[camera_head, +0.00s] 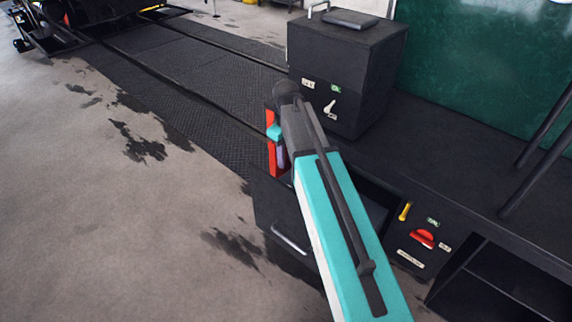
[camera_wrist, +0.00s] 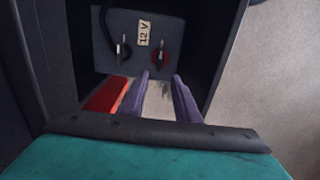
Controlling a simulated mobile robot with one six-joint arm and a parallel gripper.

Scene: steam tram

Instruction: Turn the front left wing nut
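In the wrist view a grey panel (camera_wrist: 142,22) labelled "12 V" sits inside a dark compartment. It carries a dark wing nut (camera_wrist: 123,50) on the left and another with a red base (camera_wrist: 161,55) on the right. The frames do not show which one is the front left one. My gripper (camera_wrist: 161,77) points at the panel with its two purple fingers apart and nothing between them. The fingers appear just short of the panel, below the right wing nut. In the head view my arm hides the panel and both wing nuts; only a bit of purple finger shows.
Dark compartment walls (camera_wrist: 222,55) stand close on both sides. A red part (camera_wrist: 107,95) lies left of the fingers. In the head view a black box (camera_head: 345,65) with a switch stands beyond my arm. A drawer with a metal handle (camera_head: 290,239) is below. Open floor (camera_head: 130,220) lies left.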

